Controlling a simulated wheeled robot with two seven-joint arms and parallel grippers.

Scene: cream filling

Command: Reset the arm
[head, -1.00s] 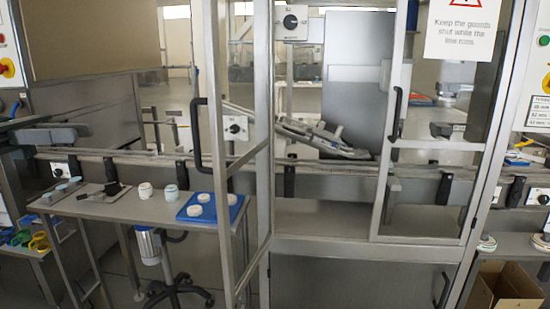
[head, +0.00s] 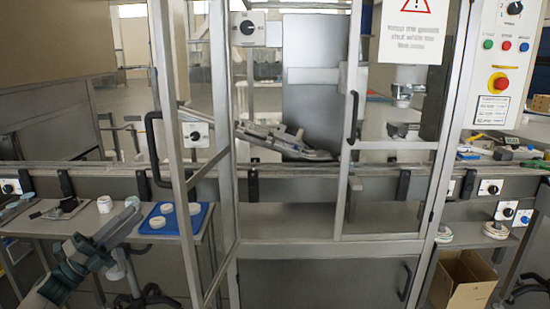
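My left arm comes in from the lower left. Its gripper (head: 122,221) is over the front of the small grey side table (head: 82,222), pointing up and right toward the jars. I cannot tell whether its fingers are open or shut, and I see nothing clearly held in it. A white jar (head: 104,204) stands on the table left of the gripper. A second pale jar (head: 132,202) shows right at the gripper's tip; I cannot tell whether they touch. My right gripper is not in view.
A blue tray (head: 177,224) with several white round pieces lies right of the gripper. A metal guard frame (head: 228,120) with glazed doors encloses the line. A stool stands under the table. An open cardboard box (head: 462,282) is on the floor at the lower right.

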